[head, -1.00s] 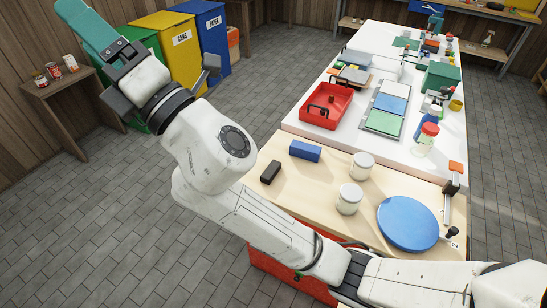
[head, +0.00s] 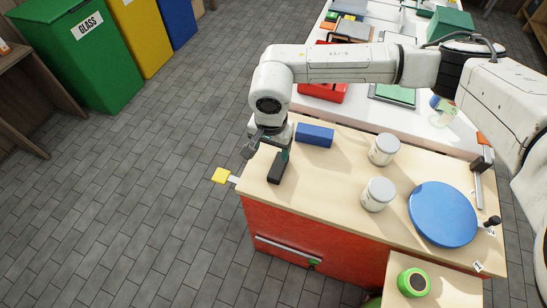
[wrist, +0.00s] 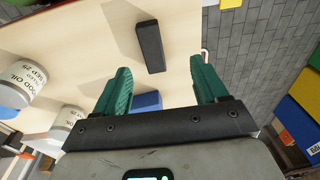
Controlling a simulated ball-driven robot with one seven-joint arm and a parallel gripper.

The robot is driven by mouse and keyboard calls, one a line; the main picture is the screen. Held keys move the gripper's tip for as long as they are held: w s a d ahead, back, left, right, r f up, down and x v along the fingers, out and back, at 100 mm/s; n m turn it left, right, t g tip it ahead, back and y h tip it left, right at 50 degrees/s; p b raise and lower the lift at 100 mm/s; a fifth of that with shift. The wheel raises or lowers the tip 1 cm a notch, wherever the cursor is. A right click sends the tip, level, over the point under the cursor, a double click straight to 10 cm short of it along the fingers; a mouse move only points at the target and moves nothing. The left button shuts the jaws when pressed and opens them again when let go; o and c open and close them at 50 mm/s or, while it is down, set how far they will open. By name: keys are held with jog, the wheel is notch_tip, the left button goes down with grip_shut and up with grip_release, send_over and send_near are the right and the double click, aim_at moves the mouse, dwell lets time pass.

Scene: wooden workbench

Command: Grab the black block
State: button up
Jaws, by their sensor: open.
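The black block (head: 277,168) lies on the light wooden benchtop near its left edge. It also shows in the wrist view (wrist: 150,46), ahead of the fingertips and roughly between their lines. My gripper (head: 270,148) is over the bench just behind the block in the head view; its green fingers show in the wrist view (wrist: 160,80). The fingers are spread apart with nothing held between them. The gripper's exact height above the block is hard to tell.
A blue block (head: 315,135) lies behind and right of the black one. Two white jars (head: 378,194) (head: 384,149) and a blue round disc (head: 443,214) stand further right. Bare wood lies in front of the blocks.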

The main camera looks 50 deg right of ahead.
aim_at(278, 165)
jog(key=shift+h, duration=0.3)
jog(key=shift+d+f+p, duration=0.35)
jog(key=shift+d+f, duration=0.15)
jog(key=shift+f, duration=1.35)
jog(key=shift+d+f+p, duration=0.35)
jog(key=shift+d+f, duration=0.15)
jog(key=shift+f, duration=1.35)
jog(key=shift+d+f+p, duration=0.35)
jog(key=shift+d+f, duration=0.15)
jog(key=shift+f, duration=1.35)
jog(key=shift+c, duration=0.3)
jog(key=c, duration=1.1)
jog(key=shift+r, duration=0.1)
jog(key=shift+c, duration=0.2)
